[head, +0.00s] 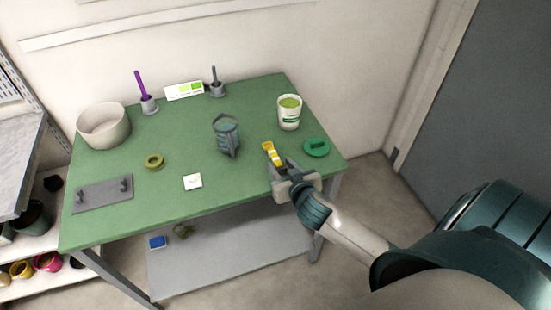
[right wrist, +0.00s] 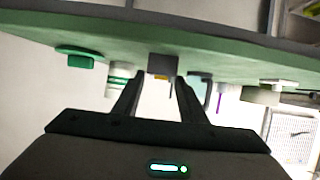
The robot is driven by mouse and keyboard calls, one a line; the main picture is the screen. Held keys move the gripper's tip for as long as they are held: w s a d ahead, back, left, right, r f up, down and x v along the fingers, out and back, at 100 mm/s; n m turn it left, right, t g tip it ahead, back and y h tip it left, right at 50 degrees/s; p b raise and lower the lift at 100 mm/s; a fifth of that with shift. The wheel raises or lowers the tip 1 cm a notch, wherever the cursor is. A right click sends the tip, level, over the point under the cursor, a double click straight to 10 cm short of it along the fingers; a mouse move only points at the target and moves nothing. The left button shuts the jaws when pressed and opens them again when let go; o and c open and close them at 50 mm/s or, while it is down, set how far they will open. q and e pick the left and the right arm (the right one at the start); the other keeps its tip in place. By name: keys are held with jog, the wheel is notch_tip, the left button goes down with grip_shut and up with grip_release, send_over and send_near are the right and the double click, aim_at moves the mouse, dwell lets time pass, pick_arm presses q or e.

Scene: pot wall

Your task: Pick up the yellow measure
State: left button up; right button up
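The yellow measure (head: 271,153) lies on the green table near its right front edge, its long axis running toward my right gripper. My right gripper (head: 283,167) is at the table's front edge, just short of the measure's near end. In the right wrist view its two fingers (right wrist: 159,78) stand apart. A small patch of the yellow measure (right wrist: 160,76) shows between the fingertips, below a dark grey block (right wrist: 163,63). I cannot tell whether the fingers touch anything. My left gripper is in neither view.
A green lid (head: 316,147) lies right of the measure, with a white-and-green tub (head: 289,112) behind. A glassy lantern-like container (head: 227,137) stands to the left. A white card (head: 192,181), olive ring (head: 154,161) and pale pot (head: 103,126) are farther left.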

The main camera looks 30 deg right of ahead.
aim_at(277, 161)
jog(key=shift+w, duration=0.15)
jog(key=shift+w+d+f+p, duration=0.1)
jog(key=shift+w+d+p, duration=0.05)
jog(key=shift+w+p, duration=0.45)
jog(key=p+x, duration=0.1)
jog(key=x, duration=0.2)
jog(key=shift+w+d+f, duration=0.1)
jog(key=shift+w+f, duration=0.15)
jog(key=shift+w, duration=0.15)
jog(key=shift+c, duration=0.7)
jog(key=c, duration=0.6)
jog(key=shift+o, duration=0.2)
jog(key=shift+r, duration=0.15)
